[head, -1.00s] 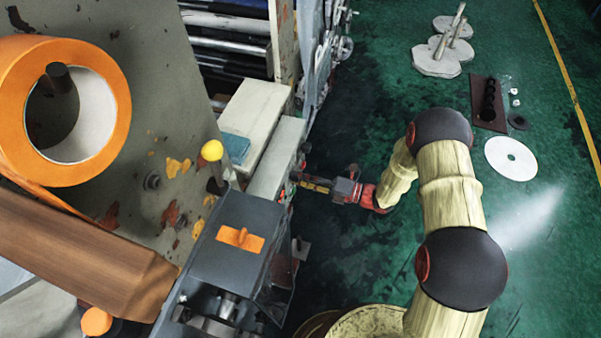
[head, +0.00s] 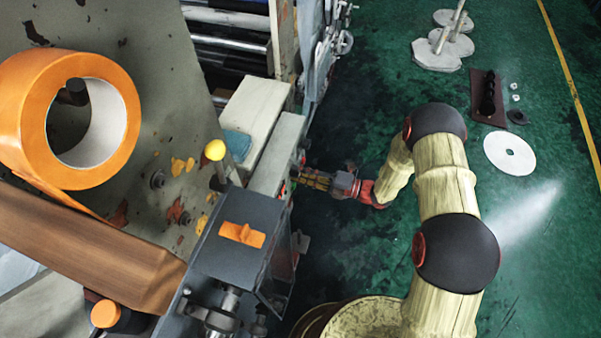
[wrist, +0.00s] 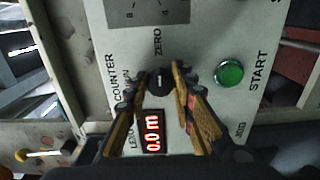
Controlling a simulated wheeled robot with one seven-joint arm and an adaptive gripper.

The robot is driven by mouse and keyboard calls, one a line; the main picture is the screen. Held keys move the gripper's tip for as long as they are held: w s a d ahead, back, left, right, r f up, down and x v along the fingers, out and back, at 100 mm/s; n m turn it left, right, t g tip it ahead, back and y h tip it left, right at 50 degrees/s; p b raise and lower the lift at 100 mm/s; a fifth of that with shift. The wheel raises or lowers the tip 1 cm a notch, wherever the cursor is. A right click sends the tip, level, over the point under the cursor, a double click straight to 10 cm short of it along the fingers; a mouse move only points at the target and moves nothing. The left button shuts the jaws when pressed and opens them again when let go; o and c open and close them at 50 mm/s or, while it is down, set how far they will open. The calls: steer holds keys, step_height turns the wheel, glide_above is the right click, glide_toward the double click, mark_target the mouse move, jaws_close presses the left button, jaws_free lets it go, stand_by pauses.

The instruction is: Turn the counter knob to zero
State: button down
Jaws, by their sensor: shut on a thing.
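The counter knob (wrist: 159,82) is a small black knob on a pale panel (wrist: 200,40) in the wrist view, with the word ZERO printed beside it. My gripper (wrist: 160,84) has its two yellow-and-black fingers on either side of the knob and is shut on it. The knob's pointer direction is too small to tell. A red lit display (wrist: 152,134) below the knob reads 0.0 m. In the head view my gripper (head: 300,179) reaches left to the side of the machine, and the knob is hidden there.
A green START button (wrist: 228,73) sits right of the knob. In the head view, an orange roll (head: 75,120), a yellow-topped lever (head: 214,151) and an orange switch (head: 241,234) are on the machine. Green floor at right is mostly open, with discs (head: 510,154) lying there.

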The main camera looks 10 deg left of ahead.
steer(key=c, duration=1.5)
jaws_free()
steer(key=d, duration=1.2)
steer(key=shift+s, duration=0.4)
